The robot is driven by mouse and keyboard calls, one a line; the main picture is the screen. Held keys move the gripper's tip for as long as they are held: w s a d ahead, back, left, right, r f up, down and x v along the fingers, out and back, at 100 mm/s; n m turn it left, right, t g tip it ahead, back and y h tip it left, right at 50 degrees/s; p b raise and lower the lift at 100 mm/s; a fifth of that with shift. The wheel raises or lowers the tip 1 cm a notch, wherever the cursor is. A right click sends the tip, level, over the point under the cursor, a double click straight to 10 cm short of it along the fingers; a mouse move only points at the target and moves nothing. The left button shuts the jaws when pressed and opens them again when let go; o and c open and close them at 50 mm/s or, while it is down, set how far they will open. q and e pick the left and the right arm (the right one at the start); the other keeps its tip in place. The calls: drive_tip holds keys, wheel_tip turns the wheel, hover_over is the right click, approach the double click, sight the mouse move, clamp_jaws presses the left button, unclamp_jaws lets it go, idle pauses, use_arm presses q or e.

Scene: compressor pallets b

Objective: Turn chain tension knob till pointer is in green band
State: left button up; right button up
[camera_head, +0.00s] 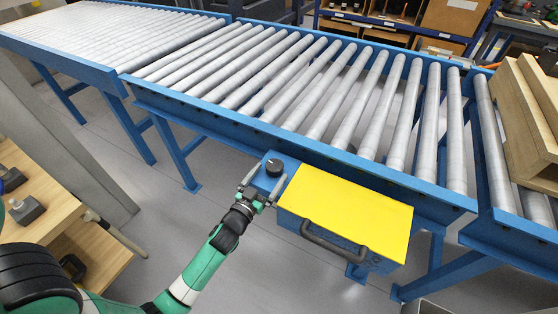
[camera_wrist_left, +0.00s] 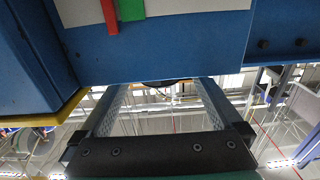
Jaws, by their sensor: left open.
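A black round knob (camera_head: 274,167) sits on top of a small blue housing (camera_head: 266,181) beside the conveyor's near rail. My left gripper (camera_head: 263,187) is open at the near side of this housing, its fingers pointing toward the knob. In the left wrist view, the two fingers (camera_wrist_left: 158,98) stand apart with nothing gripped between them. A dark curved edge shows past them, possibly the knob. Above is a blue face (camera_wrist_left: 160,52) with a white plate (camera_wrist_left: 85,10), a red strip (camera_wrist_left: 109,15) and a green band (camera_wrist_left: 131,9). The plate is cut off at the top. My right gripper is out of view.
A blue box with a yellow lid (camera_head: 345,211) and a black handle (camera_head: 335,243) stands right beside the housing. The roller conveyor (camera_head: 290,80) runs behind. Wooden pallets (camera_head: 530,115) lie at the right. A wooden bench (camera_head: 40,205) is at the left.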

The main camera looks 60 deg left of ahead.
sight(278, 160)
use_arm(q)
drive_tip(key=x, duration=0.6)
drive_tip(key=shift+w+a, duration=0.25)
drive_tip(key=shift+w, duration=0.05)
drive_tip(key=shift+c, duration=0.2)
drive_tip(key=c, duration=1.3)
drive_tip(key=shift+f+b, duration=0.15)
drive_tip(key=shift+b, duration=0.35)
drive_tip(key=b, duration=0.3)
drive_tip(key=n+g+y+b, duration=0.1)
drive_tip(key=b, duration=0.2)
drive_tip(key=shift+f, duration=0.25)
drive_tip(key=shift+s+a+r+y+b, duration=0.1)
drive_tip(key=shift+r+y+b, duration=0.05)
drive_tip(key=shift+y+b, duration=0.2)
drive_tip(key=shift+r, duration=0.3)
